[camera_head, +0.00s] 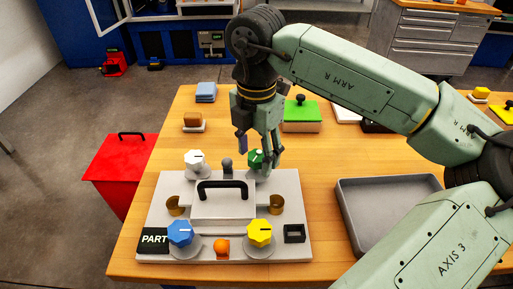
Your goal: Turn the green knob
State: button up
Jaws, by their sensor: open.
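The green knob (255,158) stands at the back right of a light grey panel (297,215) on the wooden table. It is partly hidden by my gripper. My gripper (259,160) points down from above, with its fingers at the knob. The fingers are open. I cannot tell whether they touch the knob. A white knob (194,160) is at the back left of the panel, a blue knob (180,233) at the front left and a yellow knob (259,232) at the front right.
A raised box with a black handle (222,187) sits mid-panel, near a small grey ball-topped post (227,165). An empty grey tray (345,212) lies to the right. A green-lidded box (302,112) stands behind my gripper. A red bin (120,172) stands left of the table.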

jog(key=shift+f, duration=0.1)
jog(key=shift+c, duration=0.4)
jog(key=c, duration=1.1)
